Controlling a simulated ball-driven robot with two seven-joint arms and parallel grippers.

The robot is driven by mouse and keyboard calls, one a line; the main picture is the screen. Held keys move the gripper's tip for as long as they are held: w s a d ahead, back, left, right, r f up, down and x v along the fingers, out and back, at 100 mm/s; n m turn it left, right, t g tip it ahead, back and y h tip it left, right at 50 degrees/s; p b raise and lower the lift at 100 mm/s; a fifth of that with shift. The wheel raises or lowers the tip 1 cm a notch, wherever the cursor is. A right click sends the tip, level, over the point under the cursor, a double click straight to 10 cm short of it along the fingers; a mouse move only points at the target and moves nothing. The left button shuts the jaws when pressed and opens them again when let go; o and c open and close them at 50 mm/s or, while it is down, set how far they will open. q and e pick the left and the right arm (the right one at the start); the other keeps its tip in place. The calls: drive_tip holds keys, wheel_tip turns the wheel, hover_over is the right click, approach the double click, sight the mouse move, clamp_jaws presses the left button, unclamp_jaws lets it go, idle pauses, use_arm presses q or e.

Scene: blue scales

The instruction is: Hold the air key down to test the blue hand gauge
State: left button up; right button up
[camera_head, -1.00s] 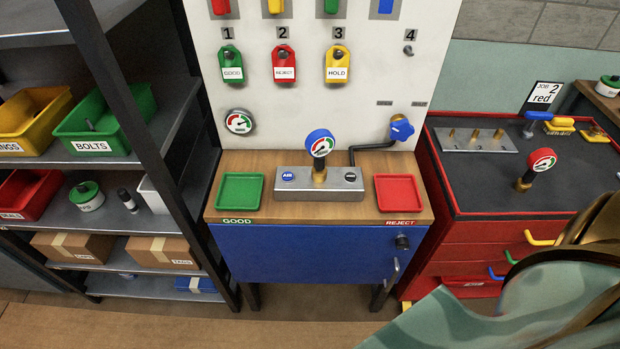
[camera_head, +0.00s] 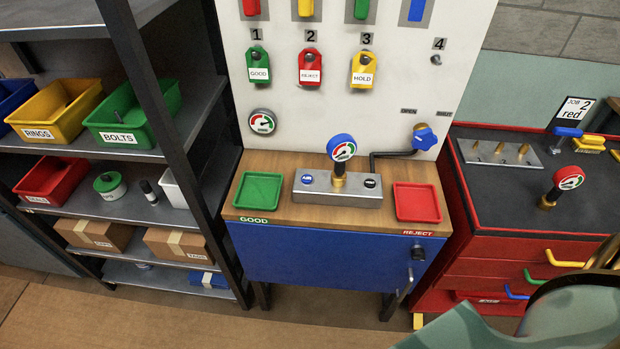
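The blue hand gauge (camera_head: 341,149) stands upright on a brass fitting in the grey metal test block (camera_head: 338,192) on the wooden bench top. The air key (camera_head: 308,180) is a small blue round button labelled AIR at the block's left end. A dark button (camera_head: 370,183) is at its right end. Nothing touches the block or the key. Neither gripper is visible; only part of my own body shows, blurred, at the lower right.
A green GOOD tray (camera_head: 258,191) and a red REJECT tray (camera_head: 417,203) flank the block. A blue valve knob (camera_head: 425,138) sits on the panel behind. The right-hand red cabinet (camera_head: 520,235) carries a red gauge (camera_head: 569,178). Shelves with bins stand left; floor in front is clear.

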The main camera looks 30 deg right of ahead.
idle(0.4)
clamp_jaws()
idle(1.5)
